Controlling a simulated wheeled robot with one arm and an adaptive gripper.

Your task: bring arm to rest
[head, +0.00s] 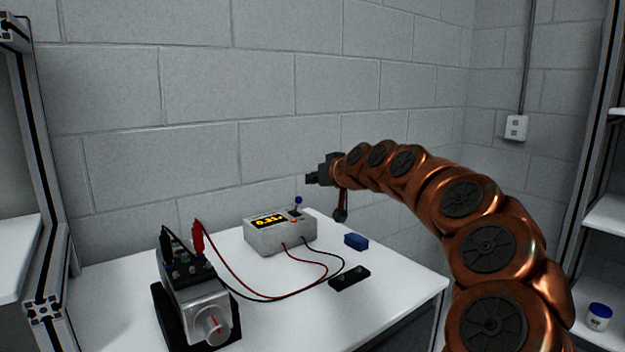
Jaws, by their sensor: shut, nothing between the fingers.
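My copper-coloured arm rises from the lower right and arches to the left over the table's right side. My gripper (313,179) is at its end, dark and small, pointing left. It is shut with nothing in it, and it is in the air above and behind the grey meter box, apart from everything on the table. The meter box (281,236) has a lit orange display and a small blue-topped lever. A servo motor unit (196,298) with a round silver shaft stands at the front left of the table.
A white table (260,325) carries these things. Red and black leads run from the motor to the meter box. A blue block (356,241) and a black strip (349,279) lie to the right. Block walls stand behind. A shelf with a white jar (598,317) is at far right.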

